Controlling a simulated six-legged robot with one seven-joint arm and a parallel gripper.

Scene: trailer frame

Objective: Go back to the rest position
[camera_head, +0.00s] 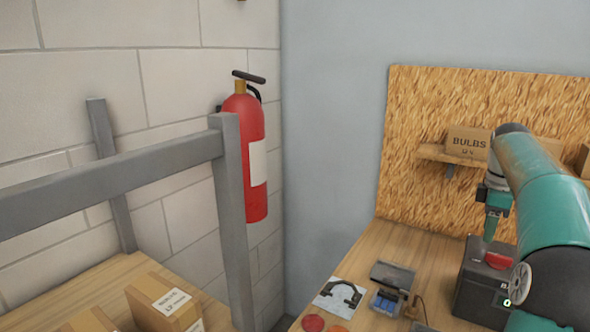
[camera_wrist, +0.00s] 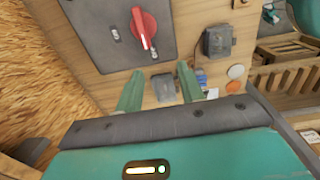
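My gripper (camera_wrist: 160,78) shows in the wrist view with its two green fingers spread apart and nothing held between them. In the head view my green arm comes in from the right, and my gripper (camera_head: 490,236) points down close to the dark box. The dark box (camera_head: 478,283) stands on the wooden bench and has a red knob (camera_head: 499,260) on it. In the wrist view the dark box (camera_wrist: 100,30) and its red knob (camera_wrist: 145,27) lie beyond the fingertips. I cannot tell whether the fingers touch the box.
A shelf (camera_head: 432,153) holds a "BULBS" box (camera_head: 467,142). At left are a grey metal frame (camera_head: 110,172), a fire extinguisher (camera_head: 243,150) and cardboard boxes (camera_head: 165,302).

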